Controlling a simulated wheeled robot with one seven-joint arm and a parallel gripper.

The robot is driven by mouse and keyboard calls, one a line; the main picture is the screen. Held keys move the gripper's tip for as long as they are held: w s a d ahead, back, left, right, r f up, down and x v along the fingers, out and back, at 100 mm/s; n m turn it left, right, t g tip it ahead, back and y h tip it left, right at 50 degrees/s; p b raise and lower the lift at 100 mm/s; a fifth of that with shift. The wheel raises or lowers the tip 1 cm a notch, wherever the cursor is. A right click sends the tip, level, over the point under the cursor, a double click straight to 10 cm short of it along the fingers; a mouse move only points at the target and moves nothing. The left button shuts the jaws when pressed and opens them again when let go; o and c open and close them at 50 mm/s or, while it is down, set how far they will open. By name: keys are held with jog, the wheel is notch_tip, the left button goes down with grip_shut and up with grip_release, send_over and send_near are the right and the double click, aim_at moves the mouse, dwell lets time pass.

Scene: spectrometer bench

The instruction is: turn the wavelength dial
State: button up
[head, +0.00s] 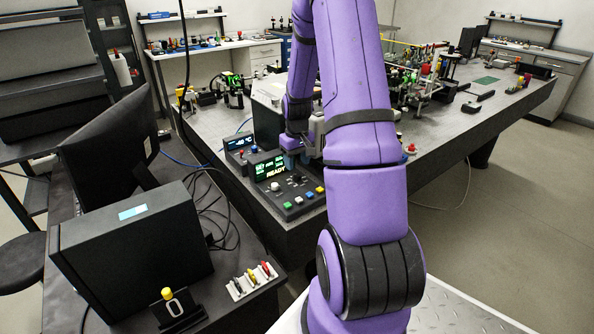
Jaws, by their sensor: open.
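A dark spectrometer control box (260,205) stands on the near left corner of the optical bench. Its lit green display (270,168) reads READY on the lower line. A pale round knob (275,186) sits on its sloped panel, with a row of coloured buttons (309,195) along the front. My gripper (291,163) points down just above and behind this panel, close to the display's right side. It is small and partly hidden by my purple arm; it is open. I cannot tell which knob is the wavelength dial or whether the fingers touch anything.
A smaller box with a blue display (239,143) stands behind the control box. A black monitor (110,150) and a dark case (135,245) fill the desk at left. Optics (425,75) crowd the bench behind my arm. A cable (187,70) hangs nearby.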

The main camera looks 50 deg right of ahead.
aim_at(296, 174)
notch_tip(296, 174, up, 6)
dwell(0.5)
jog(key=s+a+r+n+t+h, duration=0.1)
jog(key=s+a+r+n+t, duration=0.15)
jog(key=a+r, duration=1.55)
jog(key=s+a+r+t, duration=0.1)
jog(key=s+a+r, duration=0.1)
jog(key=s+a, duration=0.2)
jog(key=s+a+r, duration=0.2)
jog(key=s+a, duration=0.2)
jog(key=s, duration=0.3)
jog(key=s+a+r+t+y, duration=0.1)
jog(key=s+a+r, duration=0.1)
jog(key=s+a, duration=0.3)
jog(key=shift+s+r+n+t, duration=0.2)
jog(key=shift+r+n+t, duration=0.15)
jog(key=shift+n, duration=0.1)
